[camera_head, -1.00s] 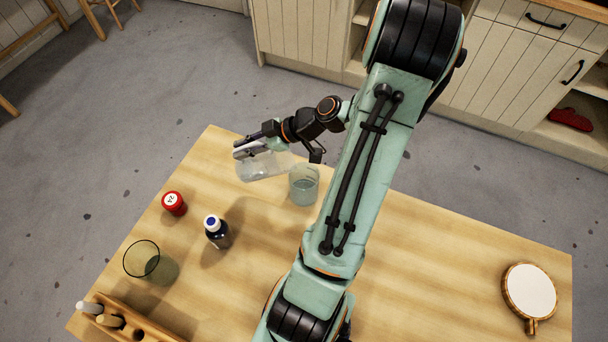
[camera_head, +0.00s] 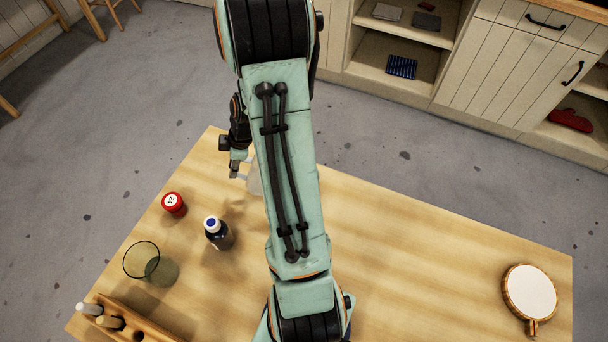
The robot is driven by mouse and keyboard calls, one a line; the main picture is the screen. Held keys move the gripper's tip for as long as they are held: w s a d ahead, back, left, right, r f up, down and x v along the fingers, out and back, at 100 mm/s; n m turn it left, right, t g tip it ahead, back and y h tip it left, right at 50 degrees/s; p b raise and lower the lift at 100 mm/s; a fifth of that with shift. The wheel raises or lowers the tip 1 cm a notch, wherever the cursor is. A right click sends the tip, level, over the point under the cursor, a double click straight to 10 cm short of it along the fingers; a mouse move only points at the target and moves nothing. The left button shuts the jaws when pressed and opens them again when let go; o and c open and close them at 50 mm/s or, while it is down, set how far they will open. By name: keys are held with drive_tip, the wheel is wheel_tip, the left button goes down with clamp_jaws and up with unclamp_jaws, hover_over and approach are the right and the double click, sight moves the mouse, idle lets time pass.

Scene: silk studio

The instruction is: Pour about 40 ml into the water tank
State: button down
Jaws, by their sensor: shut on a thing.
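My gripper (camera_head: 242,168) is above the table's far left edge, left of my arm link. It is shut on a clear vessel (camera_head: 254,180), of which only a narrow left strip shows; my arm hides the rest. I cannot tell its tilt or how much liquid is in it. The clear container with bluish liquid that stood on the table beside the gripper a second ago, possibly the water tank, is hidden behind my arm now.
The table's right middle is clear.

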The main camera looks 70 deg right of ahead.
drive_tip(key=f+g, duration=0.1)
drive_tip(key=w+f+g, duration=0.1)
drive_tip(key=f, duration=0.1)
drive_tip(key=shift+w+a+f+h, duration=0.1)
drive_tip(key=shift+f+h, duration=0.05)
drive_tip(key=shift+h, duration=0.15)
drive_tip(key=shift+w+f+g, duration=0.2)
drive_tip(key=shift+f+g, duration=0.25)
drive_tip(key=shift+g, duration=0.25)
drive_tip(key=shift+f, duration=0.1)
